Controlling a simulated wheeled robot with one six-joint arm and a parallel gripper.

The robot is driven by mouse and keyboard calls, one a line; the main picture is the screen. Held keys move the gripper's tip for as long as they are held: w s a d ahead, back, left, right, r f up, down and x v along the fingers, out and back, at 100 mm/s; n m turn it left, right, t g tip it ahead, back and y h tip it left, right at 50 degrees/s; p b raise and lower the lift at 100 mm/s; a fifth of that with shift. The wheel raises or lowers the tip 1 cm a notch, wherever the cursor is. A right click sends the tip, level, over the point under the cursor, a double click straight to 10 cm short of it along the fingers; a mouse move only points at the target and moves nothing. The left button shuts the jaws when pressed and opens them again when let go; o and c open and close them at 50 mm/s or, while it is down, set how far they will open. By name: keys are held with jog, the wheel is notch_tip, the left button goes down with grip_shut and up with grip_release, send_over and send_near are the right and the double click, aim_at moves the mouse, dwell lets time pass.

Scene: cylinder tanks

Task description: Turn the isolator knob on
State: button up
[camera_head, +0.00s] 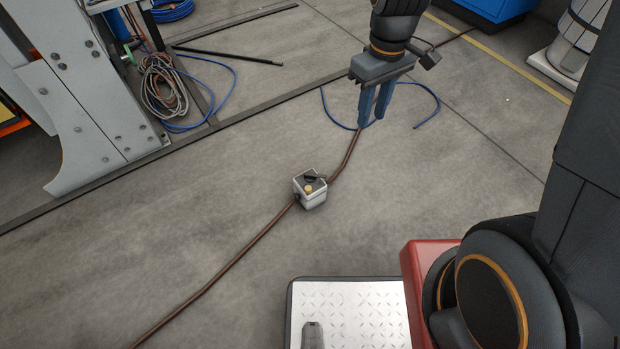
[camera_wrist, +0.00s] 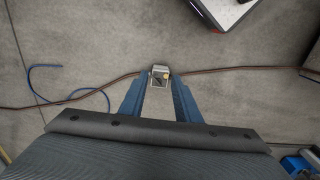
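The isolator is a small pale grey box (camera_head: 310,200) on the concrete floor, with a brown cable running out on both sides. A black knob (camera_head: 315,179) and a small yellow part (camera_head: 309,188) are on its top. My gripper (camera_head: 371,123), with two blue fingers, points down beyond the box and to its right in the head view, apart from it. In the wrist view the fingers (camera_wrist: 161,78) stand apart with nothing held. There the box (camera_wrist: 161,69) shows small and farther off, between the fingertips, with the dark knob (camera_wrist: 158,78) partly visible. I cannot read the knob's exact position.
The brown cable (camera_head: 240,249) crosses the floor. A blue cable (camera_head: 431,119) lies around the space below my gripper. A machine frame (camera_head: 85,130) with coiled hoses (camera_head: 163,90) stands at the left. Floor around the box is clear.

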jog(key=w+a+f+n+b, duration=0.3)
jog(key=w+f+b, duration=0.25)
jog(key=f, duration=0.55)
jog(key=w+a+f+n+b, duration=0.2)
jog(key=w+a+f+b, duration=0.25)
jog(key=f+b, duration=0.4)
jog(key=n+b, duration=0.5)
jog(key=b, duration=0.5)
send_near(310, 174)
jog(key=shift+s+d, duration=0.15)
jog(key=shift+d, duration=0.1)
jog(key=shift+a+f, duration=0.2)
jog(key=shift+f, duration=0.3)
notch_tip(310, 174, down, 8)
jog(key=b, duration=0.4)
jog(key=shift+r, duration=0.25)
grip_shut()
